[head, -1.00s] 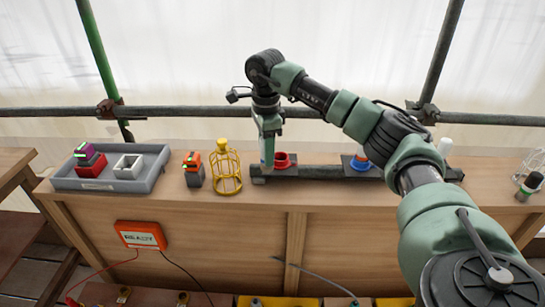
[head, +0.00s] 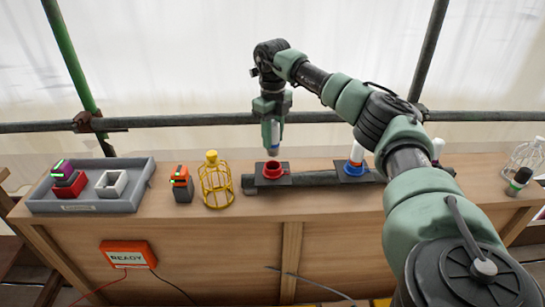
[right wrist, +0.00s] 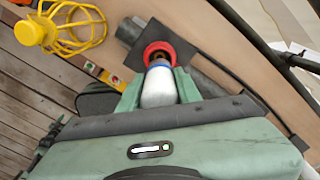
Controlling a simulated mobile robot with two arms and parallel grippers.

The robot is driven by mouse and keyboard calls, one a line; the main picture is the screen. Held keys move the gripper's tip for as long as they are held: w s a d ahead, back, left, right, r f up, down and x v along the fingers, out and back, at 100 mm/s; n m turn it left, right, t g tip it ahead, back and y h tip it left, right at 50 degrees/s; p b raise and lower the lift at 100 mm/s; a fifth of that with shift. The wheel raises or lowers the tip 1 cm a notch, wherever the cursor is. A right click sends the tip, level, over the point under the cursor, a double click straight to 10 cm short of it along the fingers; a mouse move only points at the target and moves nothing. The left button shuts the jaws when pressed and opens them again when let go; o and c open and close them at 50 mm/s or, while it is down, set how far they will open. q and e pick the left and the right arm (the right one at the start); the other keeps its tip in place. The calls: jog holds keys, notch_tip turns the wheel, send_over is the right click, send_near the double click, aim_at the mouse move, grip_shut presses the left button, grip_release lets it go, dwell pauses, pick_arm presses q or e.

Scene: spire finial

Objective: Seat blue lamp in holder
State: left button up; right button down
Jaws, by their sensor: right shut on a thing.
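My right gripper (head: 272,140) is shut on a white lamp with a blue band (right wrist: 158,85), which hangs with its narrow end down. It is just above the red ring-shaped holder (head: 271,170), apart from it in the head view. In the right wrist view the lamp's end overlaps the red holder (right wrist: 160,48), so I cannot tell the exact gap there. The blue holder (head: 352,169) is to the right on the same dark rail, with another white lamp (head: 356,152) upright in it. My left gripper is not in view.
A yellow wire cage (head: 215,186) and an orange-topped block (head: 181,184) stand left of the rail. A grey tray (head: 137,193) is at the far left. A dark-capped lamp (head: 519,181) and a pale cage (head: 530,155) are at the far right.

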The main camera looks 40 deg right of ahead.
aim_at(273, 121)
notch_tip(273, 121, down, 3)
jog(key=shift+f, duration=0.2)
notch_tip(273, 121, down, 4)
jog(key=shift+f+p, duration=0.1)
jog(key=shift+p, duration=0.3)
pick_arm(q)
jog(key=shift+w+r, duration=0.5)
pick_arm(e)
jog(key=c, duration=1)
grip_release()
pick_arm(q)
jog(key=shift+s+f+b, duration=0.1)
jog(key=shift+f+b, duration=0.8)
pick_arm(e)
notch_tip(273, 121, up, 12)
jog(key=shift+r, duration=0.1)
